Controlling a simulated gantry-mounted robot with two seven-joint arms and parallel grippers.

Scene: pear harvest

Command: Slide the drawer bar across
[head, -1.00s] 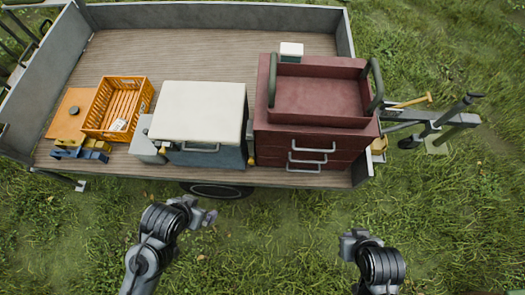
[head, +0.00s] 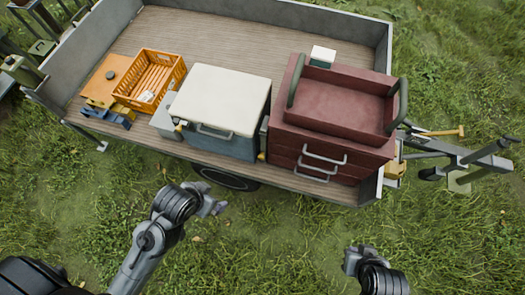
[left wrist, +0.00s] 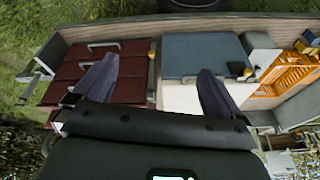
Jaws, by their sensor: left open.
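The red drawer chest (head: 330,140) stands on the trailer bed, with grey handles (head: 318,165) on its front; its drawers look shut. A narrow upright bar with a yellow end (head: 261,156) sits at the chest's left front edge, beside the cooler. In the left wrist view the chest (left wrist: 105,75) is upside down at left, and the bar (left wrist: 151,75) shows between the fingers. My left gripper (head: 214,203) is open and empty, in front of the trailer and apart from the chest; its fingers (left wrist: 157,65) are spread. My right gripper (head: 354,258) is low over the grass, its jaws unclear.
A blue cooler with a white lid (head: 226,95) stands left of the chest. Further left are an orange crate (head: 150,78) and blue and yellow items (head: 107,115). The trailer's front edge (head: 297,186) and a tyre (head: 225,179) lie before my arms. The grass in front is free.

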